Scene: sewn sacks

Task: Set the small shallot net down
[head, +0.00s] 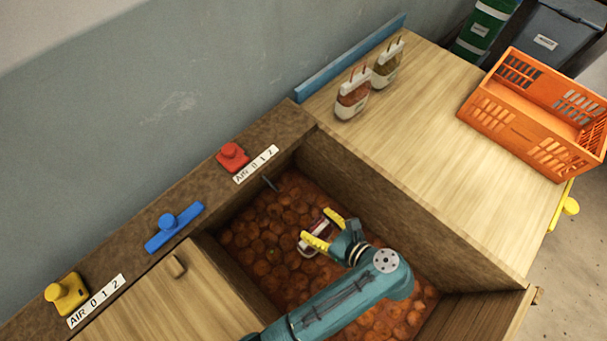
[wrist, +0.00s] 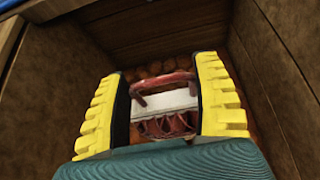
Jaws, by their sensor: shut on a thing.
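The small shallot net (wrist: 167,108) has a white band, a red handle and reddish contents behind mesh. In the wrist view it sits between the yellow fingers of my gripper (wrist: 163,98), which is shut on it. In the head view my gripper (head: 325,229) is inside the wooden bin, over a bed of round orange-brown produce (head: 262,232). Only a pale and reddish bit of the net (head: 306,246) shows there, the rest hidden by the fingers. I cannot tell whether the net touches the produce.
Bin walls (head: 385,185) rise close around my arm. Two labelled nets, one reddish (head: 352,97) and one brownish-green (head: 387,67), stand on the wooden top beyond. An orange crate (head: 535,115) is at right. Red (head: 232,156), blue (head: 175,228) and yellow (head: 66,294) fittings line the ledge.

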